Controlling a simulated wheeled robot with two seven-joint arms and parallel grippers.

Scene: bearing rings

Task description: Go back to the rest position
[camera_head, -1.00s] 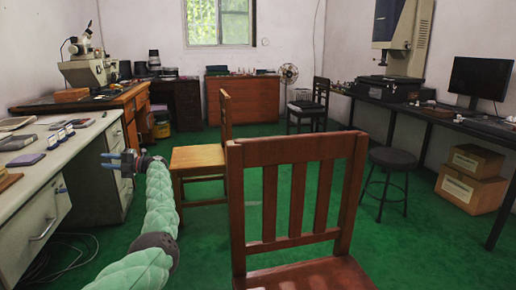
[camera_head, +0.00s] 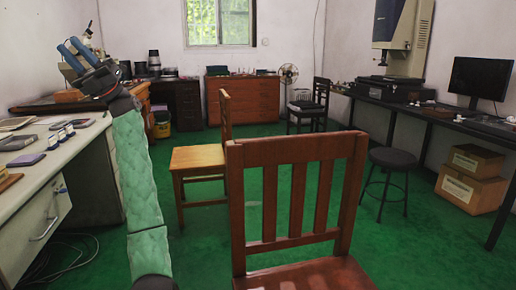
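My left gripper (camera_head: 67,46) is raised at the upper left, in front of the microscope (camera_head: 95,50) in the picture. The gripper hides much of the microscope. My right gripper is not in view.
The grey-white left bench (camera_head: 60,158) carries small boxes and a purple block (camera_head: 26,159). A brown chair (camera_head: 300,150) stands close in front, with a lighter wooden chair (camera_head: 200,158) behind it. A stool (camera_head: 392,160) stands right. Green floor is open between.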

